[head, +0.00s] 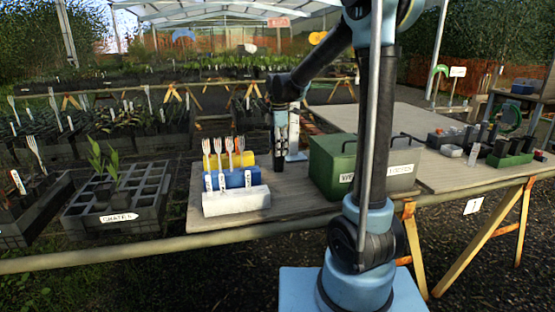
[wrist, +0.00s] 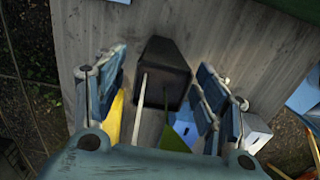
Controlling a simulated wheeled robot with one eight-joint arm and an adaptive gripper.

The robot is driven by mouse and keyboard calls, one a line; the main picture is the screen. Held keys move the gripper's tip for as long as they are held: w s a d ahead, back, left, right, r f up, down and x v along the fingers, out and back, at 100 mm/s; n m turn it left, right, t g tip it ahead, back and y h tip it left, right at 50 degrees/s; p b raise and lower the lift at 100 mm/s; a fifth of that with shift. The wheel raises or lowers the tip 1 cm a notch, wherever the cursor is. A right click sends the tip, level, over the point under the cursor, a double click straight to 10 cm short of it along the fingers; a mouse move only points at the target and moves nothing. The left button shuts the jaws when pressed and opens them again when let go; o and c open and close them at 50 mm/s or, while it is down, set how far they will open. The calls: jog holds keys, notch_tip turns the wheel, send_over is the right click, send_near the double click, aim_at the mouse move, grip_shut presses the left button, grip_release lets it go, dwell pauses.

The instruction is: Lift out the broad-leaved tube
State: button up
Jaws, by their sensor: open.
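The crate (head: 110,222) at the left of the head view has several cells and a lettered label. Green leafy plants (head: 113,165) stand in its cells; I cannot tell for sure which is the broad-leaved tube. My gripper (head: 280,150) points down over the wooden table, right of the crate. It is open in the wrist view (wrist: 158,95). A dark tapered block (wrist: 164,65) shows between its fingers, with two pale thin rods and a green pointed piece (wrist: 182,130) below it. I cannot tell whether these belong together. Nothing is gripped.
White (head: 235,202), blue and yellow blocks with fork-like tags stand on the table (head: 285,198) left of my gripper. A green box (head: 326,160) stands to its right. Small pots and a green tray (head: 510,159) lie far right. The front table strip is clear.

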jog(key=c, duration=1.3)
jog(key=shift+r, duration=0.1)
